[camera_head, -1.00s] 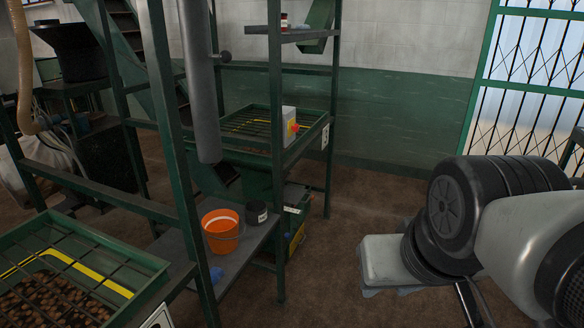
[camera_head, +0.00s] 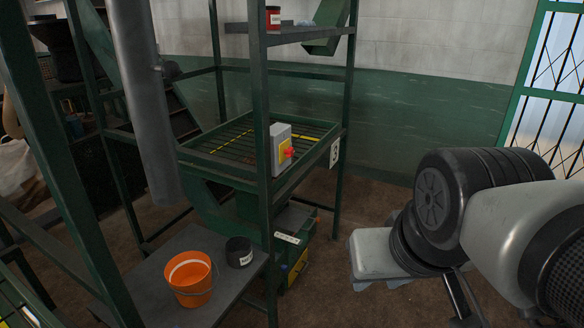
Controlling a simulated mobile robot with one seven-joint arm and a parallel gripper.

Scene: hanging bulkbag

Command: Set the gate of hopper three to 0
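Hopper three (camera_head: 215,158) is a green frame bin with a barred top and yellow stripes inside, standing left of centre. A plate with a 3 (camera_head: 335,152) is on its right side. Below it, a white-labelled strip (camera_head: 288,237) sticks out near the lower chute; I cannot tell whether this is the gate or read its setting. My arm comes in from the right. The pale block at its end (camera_head: 375,257) looks like my gripper's body, right of the hopper and apart from it. No fingers can be made out.
A grey box with a red knob (camera_head: 281,150) is at the hopper's edge. An orange bucket (camera_head: 190,281) and a dark tin (camera_head: 239,252) stand on a low shelf (camera_head: 215,305). Green posts (camera_head: 262,130) stand in front. Brown floor (camera_head: 325,290) is clear between hopper and arm.

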